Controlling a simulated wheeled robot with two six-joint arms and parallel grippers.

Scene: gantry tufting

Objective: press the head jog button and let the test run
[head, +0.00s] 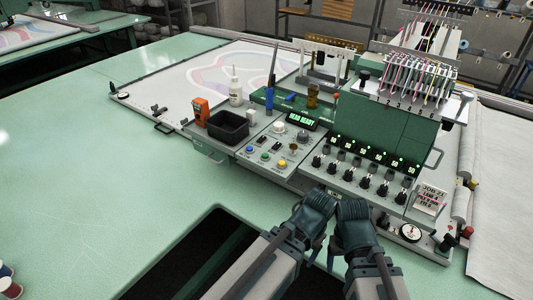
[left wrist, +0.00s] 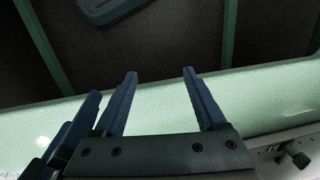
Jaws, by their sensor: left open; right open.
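The tufting machine's control panel (head: 262,171) carries a blue button (head: 250,149), a green button (head: 265,156) and a yellow button (head: 282,163). Their labels are too small to read, so I cannot tell which is the head jog button. A lit green display (head: 303,118) above them reads "HEAD READY". My left gripper (head: 322,194) and right gripper (head: 351,203) are side by side at the panel's front edge, right of these buttons. Both are empty. In the left wrist view the left gripper's fingers (left wrist: 160,76) stand apart. In the head view the grippers hide part of the front edge.
A black bin (head: 228,127), an orange device (head: 200,111) and a white bottle (head: 235,91) stand left of the display. Several black knobs (head: 349,174) and a job card (head: 430,200) lie right. Threaded needles (head: 418,80) rise behind.

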